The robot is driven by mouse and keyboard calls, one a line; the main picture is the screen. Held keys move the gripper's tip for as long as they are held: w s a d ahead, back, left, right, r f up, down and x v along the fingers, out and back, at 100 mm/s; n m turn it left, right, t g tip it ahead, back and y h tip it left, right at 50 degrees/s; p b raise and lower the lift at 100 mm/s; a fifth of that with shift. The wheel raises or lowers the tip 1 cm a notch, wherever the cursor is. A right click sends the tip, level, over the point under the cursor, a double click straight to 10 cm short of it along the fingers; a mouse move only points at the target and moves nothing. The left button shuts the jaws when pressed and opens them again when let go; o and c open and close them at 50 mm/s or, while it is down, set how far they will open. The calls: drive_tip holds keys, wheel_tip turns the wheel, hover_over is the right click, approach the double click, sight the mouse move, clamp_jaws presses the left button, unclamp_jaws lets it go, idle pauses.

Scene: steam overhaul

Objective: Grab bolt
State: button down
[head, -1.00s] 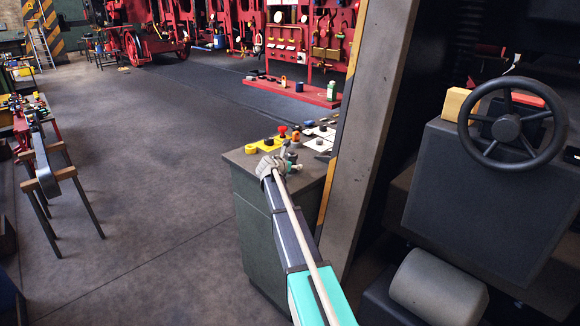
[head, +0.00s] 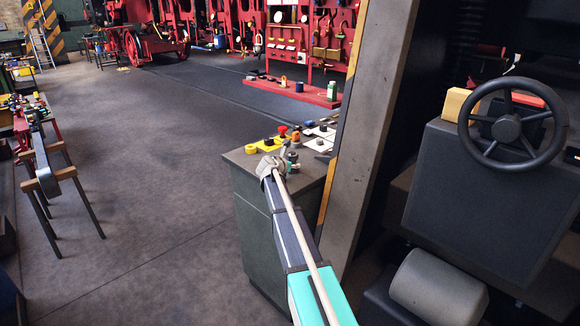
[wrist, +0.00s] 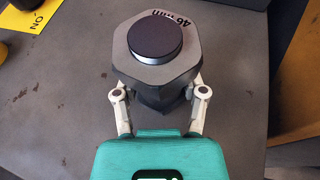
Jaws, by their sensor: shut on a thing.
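The bolt (wrist: 152,48) has a large grey hexagonal head with a dark round disc on top and a "46 mm" marking, partly upside down, at its far edge. It fills the upper middle of the wrist view. My gripper (wrist: 159,92) has one pale finger on each side of it, shut on the darker part below the head. The lower end of the bolt is hidden, and I cannot tell whether it touches the bench top. In the head view my gripper (head: 288,160) is over the near part of the bench top, and the bolt is too small to make out clearly.
The green cabinet bench (head: 248,200) carries a yellow ring (head: 251,149), a red knob-like part (head: 283,130) and white sheets at the back. A yellow card (wrist: 28,20) lies at upper left in the wrist view. A thick post (head: 372,130) stands close at right.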

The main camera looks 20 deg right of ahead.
sight(289, 158)
drive_tip(key=shift+r, duration=0.15)
wheel_tip(289, 158, up, 3)
drive_tip(key=p, duration=0.3)
drive_tip(key=s+a+r+p, duration=0.2)
drive_tip(key=s+r+p, duration=0.7)
drive_tip(key=s, duration=0.4)
drive_tip(key=shift+s+a+r+p, duration=0.3)
drive_tip(key=shift+s+r+p, duration=0.05)
drive_tip(key=shift+p, duration=0.1)
drive_tip(key=shift+r, duration=0.15)
idle(0.3)
